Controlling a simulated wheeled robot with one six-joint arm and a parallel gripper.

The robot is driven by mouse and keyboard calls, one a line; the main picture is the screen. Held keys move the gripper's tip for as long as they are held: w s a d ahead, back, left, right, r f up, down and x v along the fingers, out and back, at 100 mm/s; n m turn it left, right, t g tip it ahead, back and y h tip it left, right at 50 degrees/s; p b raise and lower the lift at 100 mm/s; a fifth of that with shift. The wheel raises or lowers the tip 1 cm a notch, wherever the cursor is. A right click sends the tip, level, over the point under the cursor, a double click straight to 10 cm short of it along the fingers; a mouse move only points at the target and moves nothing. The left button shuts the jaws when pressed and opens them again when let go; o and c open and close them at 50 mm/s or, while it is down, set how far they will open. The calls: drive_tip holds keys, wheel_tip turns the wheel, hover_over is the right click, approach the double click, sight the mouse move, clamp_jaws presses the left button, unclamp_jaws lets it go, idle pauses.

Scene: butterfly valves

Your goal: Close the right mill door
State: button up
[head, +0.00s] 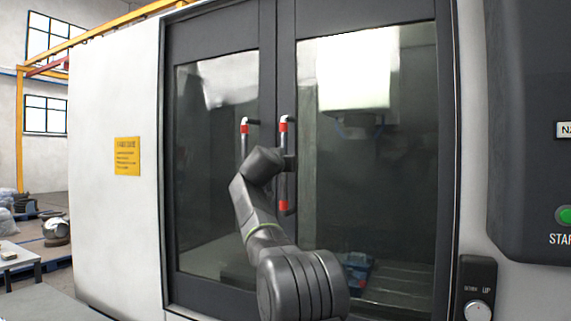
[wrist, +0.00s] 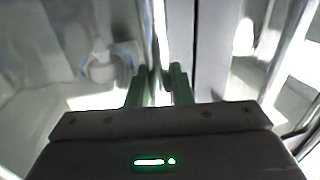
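The right mill door (head: 370,190) is a dark-framed glass panel. Its left edge appears to meet the left mill door (head: 218,150) at the middle, and I see no clear gap there. The right door's upright handle (head: 284,127) is a metal bar with red bands near both ends. My gripper (head: 288,163) is at the middle of this handle and hides part of it. In the wrist view, the green fingers (wrist: 160,85) stand on either side of a shiny bar (wrist: 159,35). I cannot tell whether they press on it.
The left door's handle (head: 244,140) is just left of my gripper. A control panel (head: 535,130) with a green button and a small knob box (head: 477,288) are at the right. A blue vise-like object (head: 357,268) shows inside through the glass.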

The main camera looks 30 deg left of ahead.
drive_tip(key=o, duration=0.4)
drive_tip(key=shift+a, duration=0.35)
drive_tip(key=shift+d, duration=0.1)
drive_tip(key=shift+s, duration=0.1)
drive_tip(key=s+d+b, duration=0.1)
drive_tip(key=s+b, duration=0.1)
drive_tip(key=s, duration=0.2)
drive_tip(key=s+b, duration=0.2)
drive_tip(key=s, duration=0.3)
drive_tip(key=s+d+b, duration=0.1)
drive_tip(key=s+b, duration=0.1)
drive_tip(key=s, duration=0.2)
drive_tip(key=shift+s+d, duration=0.2)
drive_tip(key=shift+d, duration=0.15)
drive_tip(key=w+p, duration=0.2)
drive_tip(key=w, duration=0.2)
drive_tip(key=w+a+p, duration=0.1)
drive_tip(key=w+p, duration=0.1)
drive_tip(key=w, duration=0.3)
drive_tip(key=w+a+p, duration=0.1)
drive_tip(key=w, duration=0.3)
drive_tip(key=shift+w+a+p, duration=0.1)
drive_tip(key=shift+w+p, duration=0.2)
drive_tip(key=shift+p, duration=0.1)
